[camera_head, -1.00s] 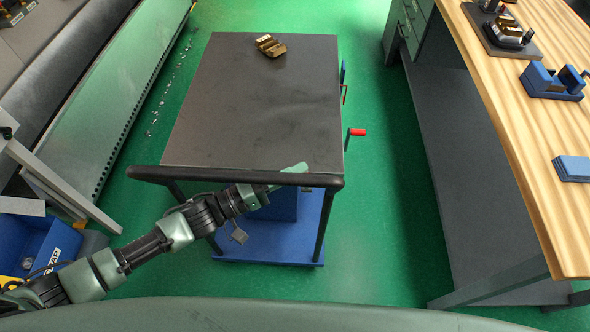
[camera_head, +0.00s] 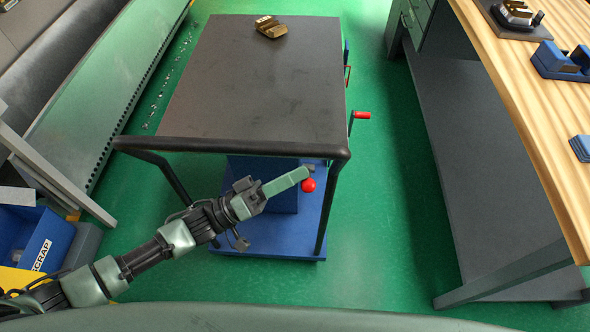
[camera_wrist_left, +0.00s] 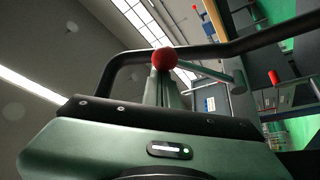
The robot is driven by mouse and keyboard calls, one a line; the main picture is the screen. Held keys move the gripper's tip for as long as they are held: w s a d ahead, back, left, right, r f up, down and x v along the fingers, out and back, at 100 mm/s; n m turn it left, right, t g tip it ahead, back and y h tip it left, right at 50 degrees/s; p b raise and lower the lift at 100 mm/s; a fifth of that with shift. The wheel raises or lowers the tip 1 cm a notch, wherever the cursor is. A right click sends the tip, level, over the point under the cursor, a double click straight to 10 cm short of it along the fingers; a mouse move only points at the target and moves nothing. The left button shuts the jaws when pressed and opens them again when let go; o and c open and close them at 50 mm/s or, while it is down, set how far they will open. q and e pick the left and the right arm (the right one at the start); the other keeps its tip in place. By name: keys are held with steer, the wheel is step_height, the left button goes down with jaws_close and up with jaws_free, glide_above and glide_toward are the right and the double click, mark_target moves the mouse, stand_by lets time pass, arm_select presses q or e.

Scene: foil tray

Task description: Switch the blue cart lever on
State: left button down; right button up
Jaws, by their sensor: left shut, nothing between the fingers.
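The blue cart has a dark grey top (camera_head: 255,85), a black push bar (camera_head: 230,148) and a blue base (camera_head: 265,238). A red ball knob (camera_head: 308,186), which looks like the lever's end, shows below the push bar. A short grey piece shows just above it. In the left wrist view the red ball (camera_wrist_left: 165,59) stands just beyond my fingertips, with a grey rod running to the right. My left gripper (camera_head: 300,174) is shut and empty, beneath the push bar, its tip close beside the ball. I cannot tell whether they touch. My right gripper is out of view.
A brass-coloured block (camera_head: 270,27) lies on the cart top. A red-handled crank (camera_head: 361,115) sticks out from the cart's right side. A wooden workbench (camera_head: 530,115) stands at the right, a blue scrap bin (camera_head: 40,240) at lower left. Green floor is clear between cart and bench.

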arm_select(q)
steer(key=shift+s+f+b, duration=0.25)
steer(key=shift+s+f, duration=0.2)
steer(key=shift+f, duration=0.3)
steer(key=shift+s+f+b, duration=0.3)
steer(key=shift+s+f, duration=0.2)
steer(key=shift+f, duration=0.2)
steer(key=shift+s+f+b, duration=0.25)
steer(key=shift+s+f, duration=0.2)
steer(key=shift+f, duration=0.3)
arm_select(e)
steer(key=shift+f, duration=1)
